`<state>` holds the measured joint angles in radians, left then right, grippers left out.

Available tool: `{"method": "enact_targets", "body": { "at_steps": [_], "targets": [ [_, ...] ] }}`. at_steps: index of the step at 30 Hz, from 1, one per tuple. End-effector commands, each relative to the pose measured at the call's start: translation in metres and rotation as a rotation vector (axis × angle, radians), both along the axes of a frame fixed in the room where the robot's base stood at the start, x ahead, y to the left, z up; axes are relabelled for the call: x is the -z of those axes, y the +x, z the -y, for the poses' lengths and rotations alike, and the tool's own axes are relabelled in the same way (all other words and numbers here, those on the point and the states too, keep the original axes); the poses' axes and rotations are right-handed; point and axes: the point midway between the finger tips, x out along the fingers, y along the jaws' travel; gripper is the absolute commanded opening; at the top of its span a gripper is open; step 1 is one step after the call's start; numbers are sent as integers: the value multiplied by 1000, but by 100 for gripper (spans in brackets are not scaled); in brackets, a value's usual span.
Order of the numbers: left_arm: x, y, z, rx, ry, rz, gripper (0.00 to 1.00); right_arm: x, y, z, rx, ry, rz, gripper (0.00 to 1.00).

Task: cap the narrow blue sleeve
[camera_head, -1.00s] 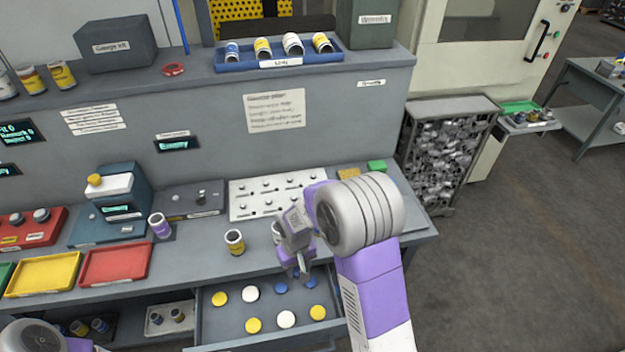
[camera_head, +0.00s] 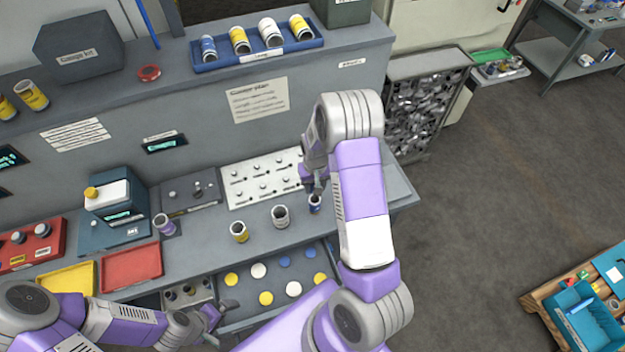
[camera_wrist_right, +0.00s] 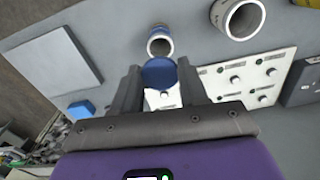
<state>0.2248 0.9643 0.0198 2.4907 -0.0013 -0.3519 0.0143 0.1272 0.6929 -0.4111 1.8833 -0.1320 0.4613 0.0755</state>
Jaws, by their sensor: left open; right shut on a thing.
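The narrow blue sleeve (camera_head: 315,204) stands upright on the bench top, partly covered by my right gripper (camera_head: 316,187) in the head view. In the right wrist view the sleeve (camera_wrist_right: 160,33) shows its open mouth. My right gripper (camera_wrist_right: 158,84) is shut on a blue cap (camera_wrist_right: 158,73). The cap is near the sleeve's mouth, in front of it in the wrist view; the exact gap cannot be told. My left gripper (camera_head: 212,318) is open and empty by the drawer's front left. Two more blue caps (camera_head: 284,262) lie in the drawer.
The open drawer (camera_head: 212,285) also holds yellow and white caps. A white knob panel (camera_head: 235,190) lies behind. A blue tray (camera_head: 205,66) sits on the shelf.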

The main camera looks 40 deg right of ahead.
Motion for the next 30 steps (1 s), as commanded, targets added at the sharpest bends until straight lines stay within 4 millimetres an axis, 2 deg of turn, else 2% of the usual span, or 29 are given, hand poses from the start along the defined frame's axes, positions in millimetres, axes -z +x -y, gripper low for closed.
{"method": "enact_targets", "body": {
  "at_steps": [30],
  "targets": [
    [40,0,0,0,0,0,100,58,0,0,-1,0,0,15]
  ]
}}
